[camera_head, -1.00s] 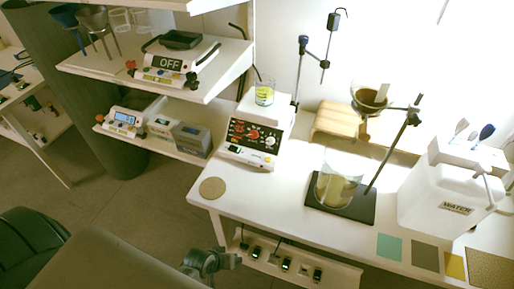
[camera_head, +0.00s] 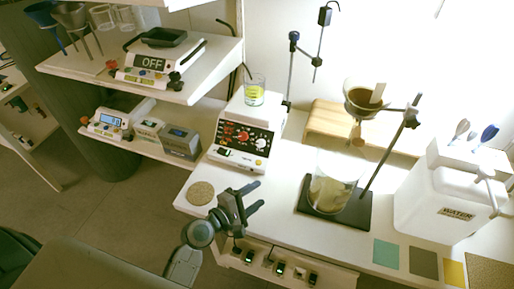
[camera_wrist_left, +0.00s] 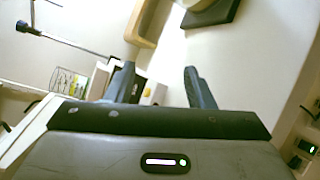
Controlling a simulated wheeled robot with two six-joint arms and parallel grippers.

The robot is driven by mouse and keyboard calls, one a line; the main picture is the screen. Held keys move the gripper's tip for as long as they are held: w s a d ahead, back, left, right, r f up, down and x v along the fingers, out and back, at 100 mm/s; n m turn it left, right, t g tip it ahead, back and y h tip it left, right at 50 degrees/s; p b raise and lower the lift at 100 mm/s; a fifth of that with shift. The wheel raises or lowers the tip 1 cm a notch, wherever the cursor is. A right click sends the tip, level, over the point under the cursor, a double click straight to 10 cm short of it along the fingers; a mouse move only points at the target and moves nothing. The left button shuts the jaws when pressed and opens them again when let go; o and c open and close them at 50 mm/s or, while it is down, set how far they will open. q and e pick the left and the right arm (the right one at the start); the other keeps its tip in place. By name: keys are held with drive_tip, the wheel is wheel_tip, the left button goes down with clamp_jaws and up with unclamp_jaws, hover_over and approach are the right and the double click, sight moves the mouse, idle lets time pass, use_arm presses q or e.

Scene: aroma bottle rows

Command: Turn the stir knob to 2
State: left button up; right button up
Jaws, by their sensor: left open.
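The stirrer hotplate (camera_head: 241,160) is a white box with a dark front panel that carries red and white knobs (camera_head: 261,143). I cannot read the knob labels, so I cannot tell which is the stir knob or where it points. A beaker with yellow liquid (camera_head: 254,90) stands on its top. My left gripper (camera_head: 256,196) is open and empty, in front of the hotplate and apart from it. In the left wrist view my left gripper's fingers (camera_wrist_left: 158,85) are spread, and the left finger hides part of the hotplate. My right gripper is not in view.
A round cork mat (camera_head: 200,193) lies left of my gripper on the white table. A stand with a large beaker (camera_head: 333,186) and a funnel (camera_head: 363,101) is to the right. A water container (camera_head: 440,205) stands further right. A balance (camera_head: 153,64) sits on the upper left shelf.

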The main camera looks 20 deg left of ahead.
sight(260, 144)
use_arm(q)
drive_tip(key=w+a+n+t+y, duration=0.1)
drive_tip(key=w+n+y, duration=0.1)
drive_tip(key=n, duration=0.3)
drive_tip(key=w+a+n+t+y, duration=0.1)
drive_tip(key=w+a+n+y, duration=0.1)
drive_tip(key=n, duration=0.3)
drive_tip(key=w+a+n+t+y, duration=0.1)
drive_tip(key=w+n+t, duration=0.1)
drive_tip(key=n, duration=0.4)
drive_tip(key=shift+w+a+f+y, duration=0.1)
drive_tip(key=shift+w+f+y, duration=0.1)
drive_tip(key=shift+w, duration=0.15)
drive_tip(key=shift+w+a+f+y, duration=0.1)
drive_tip(key=shift+w+y, duration=0.1)
drive_tip(key=shift+w, duration=0.1)
drive_tip(key=shift+w+a+f+n+y, duration=0.2)
drive_tip(key=shift+a+n+y, duration=0.1)
drive_tip(key=shift+n, duration=0.4)
drive_tip(key=shift+w+a+n, duration=0.1)
drive_tip(key=shift+w+n, duration=0.1)
drive_tip(key=shift+n, duration=0.2)
drive_tip(key=w, duration=1)
drive_tip(key=shift+w+d, duration=0.25)
drive_tip(key=c, duration=1)
